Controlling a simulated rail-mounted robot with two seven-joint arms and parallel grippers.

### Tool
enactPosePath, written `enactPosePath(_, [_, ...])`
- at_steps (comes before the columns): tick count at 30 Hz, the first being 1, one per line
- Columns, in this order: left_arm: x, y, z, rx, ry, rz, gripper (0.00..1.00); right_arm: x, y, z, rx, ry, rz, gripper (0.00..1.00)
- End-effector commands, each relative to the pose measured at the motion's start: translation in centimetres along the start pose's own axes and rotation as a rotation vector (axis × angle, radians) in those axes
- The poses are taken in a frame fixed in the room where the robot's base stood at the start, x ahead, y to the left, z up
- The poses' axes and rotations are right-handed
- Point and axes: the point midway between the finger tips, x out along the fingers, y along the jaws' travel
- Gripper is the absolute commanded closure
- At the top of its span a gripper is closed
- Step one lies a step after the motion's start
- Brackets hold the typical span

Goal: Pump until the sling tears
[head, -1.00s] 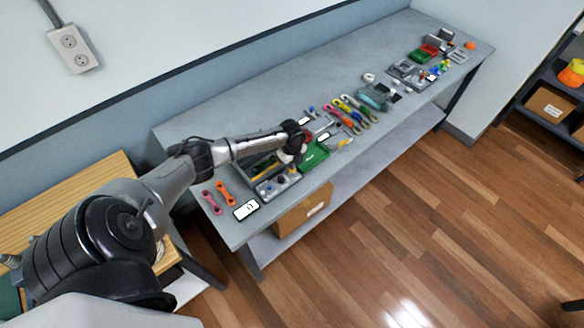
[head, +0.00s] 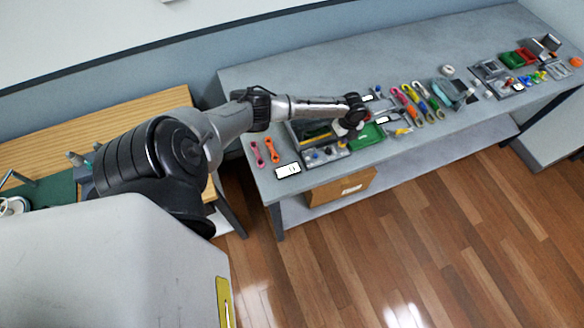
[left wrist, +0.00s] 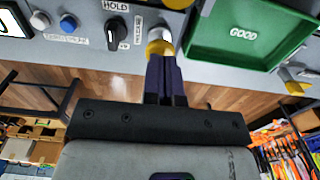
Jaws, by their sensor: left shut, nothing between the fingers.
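My left gripper (head: 350,128) is over the front of the grey bench, between a control panel (head: 322,155) and a green tray (head: 368,132). In the left wrist view its fingers (left wrist: 162,62) are shut and empty. Their tips overlap a silver knob or lever end with a yellow band (left wrist: 160,45); I cannot tell if they touch it. Beside it are a black rotary knob marked HOLD (left wrist: 117,32), a blue button (left wrist: 68,22) and a white button (left wrist: 40,20). A dark open frame with a yellow strip (head: 316,130) lies behind the panel, partly hidden by my arm. I cannot tell whether that strip is the sling.
A pink strap (head: 257,152) and an orange strap (head: 272,150) lie left of the panel, near a white display (head: 288,170). Several coloured straps (head: 415,102) lie right of the tray. A cardboard box (head: 342,187) stands below. The wooden floor in front is clear.

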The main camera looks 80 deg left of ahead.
Motion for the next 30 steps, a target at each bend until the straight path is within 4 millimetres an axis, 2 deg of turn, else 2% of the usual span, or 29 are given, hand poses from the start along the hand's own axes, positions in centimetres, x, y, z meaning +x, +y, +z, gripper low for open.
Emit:
enactPosePath(10, [0.3, 0.0, 0.0, 0.0, 0.0, 0.0, 1.0, 0.2, 0.1, 0.1, -0.004, -0.001, 0.003, 0.92])
enactPosePath(26, [2.8, 0.0, 0.0, 0.001, 0.0, 0.001, 1.0, 2.0, 0.2, 0.7, -0.009, -0.001, 0.007, 0.92])
enactPosePath(30, [2.6, 0.0, 0.0, 0.001, 0.0, 0.001, 1.0, 1.8, 0.1, 0.7, -0.007, -0.002, 0.005, 0.92])
